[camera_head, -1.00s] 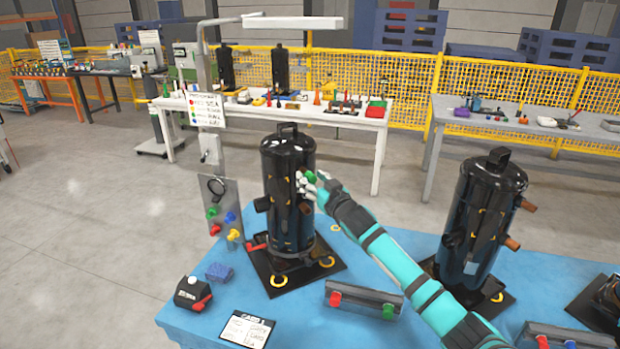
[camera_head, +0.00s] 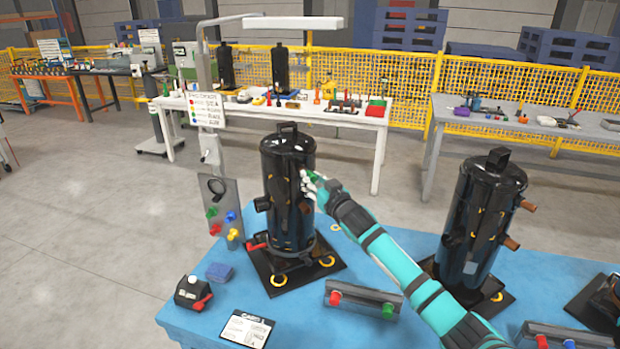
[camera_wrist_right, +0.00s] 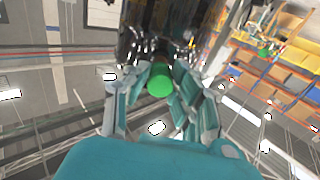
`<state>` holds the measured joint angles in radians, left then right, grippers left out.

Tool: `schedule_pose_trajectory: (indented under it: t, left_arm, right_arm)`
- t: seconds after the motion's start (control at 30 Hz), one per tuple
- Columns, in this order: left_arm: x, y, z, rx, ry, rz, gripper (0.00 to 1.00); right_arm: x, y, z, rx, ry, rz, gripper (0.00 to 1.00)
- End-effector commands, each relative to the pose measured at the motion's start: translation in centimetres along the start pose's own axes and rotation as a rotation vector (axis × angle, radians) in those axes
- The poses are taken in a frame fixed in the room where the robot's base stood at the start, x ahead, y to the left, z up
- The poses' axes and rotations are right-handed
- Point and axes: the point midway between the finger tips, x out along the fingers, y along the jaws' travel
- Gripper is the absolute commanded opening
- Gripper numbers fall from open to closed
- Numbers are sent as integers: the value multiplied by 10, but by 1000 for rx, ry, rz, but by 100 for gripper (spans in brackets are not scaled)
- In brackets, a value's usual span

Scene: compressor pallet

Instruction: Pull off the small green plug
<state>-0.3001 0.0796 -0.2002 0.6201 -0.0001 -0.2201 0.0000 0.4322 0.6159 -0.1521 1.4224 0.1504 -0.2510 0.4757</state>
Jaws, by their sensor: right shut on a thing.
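My right gripper (camera_head: 309,184) is at the right side of the tall black compressor (camera_head: 288,165) on the blue table. It is shut on the small green plug (camera_head: 313,176). In the right wrist view the green plug (camera_wrist_right: 159,84) sits between the two teal and grey fingers (camera_wrist_right: 158,76), its round end facing the camera. The compressor's dark shiny body (camera_wrist_right: 165,35) is right behind it. The fingers hide the plug's inner end, so I cannot tell whether it is still seated. My left gripper is not in view.
A second black compressor (camera_head: 484,220) stands to the right. A grey bar with a red and a green plug (camera_head: 362,299), a small black-and-red box (camera_head: 192,293), a blue block (camera_head: 219,271), a card (camera_head: 247,328) and a plug board (camera_head: 225,213) are around the front and left.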

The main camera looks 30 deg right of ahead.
Motion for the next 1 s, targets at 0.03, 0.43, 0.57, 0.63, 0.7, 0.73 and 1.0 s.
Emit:
schedule_pose_trajectory:
  t: [0.03,0.43,0.57,0.63,0.7,0.73,1.0]
  left_arm:
    - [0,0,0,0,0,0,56]
    - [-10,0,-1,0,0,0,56]
    - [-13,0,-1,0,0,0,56]
    - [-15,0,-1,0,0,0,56]
    - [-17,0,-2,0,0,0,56]
    - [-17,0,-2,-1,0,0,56]
    - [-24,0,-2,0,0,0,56]
  right_arm:
    - [0,0,-1,1,1,-1,0]
    - [-14,-1,-1,1,1,-2,0]
    - [-20,0,-1,1,0,0,0]
    - [-23,0,-1,0,1,-1,0]
    - [-25,-1,-1,0,0,-1,0]
    - [-26,-1,-1,0,0,-1,0]
    - [-37,0,-1,0,0,-1,0]
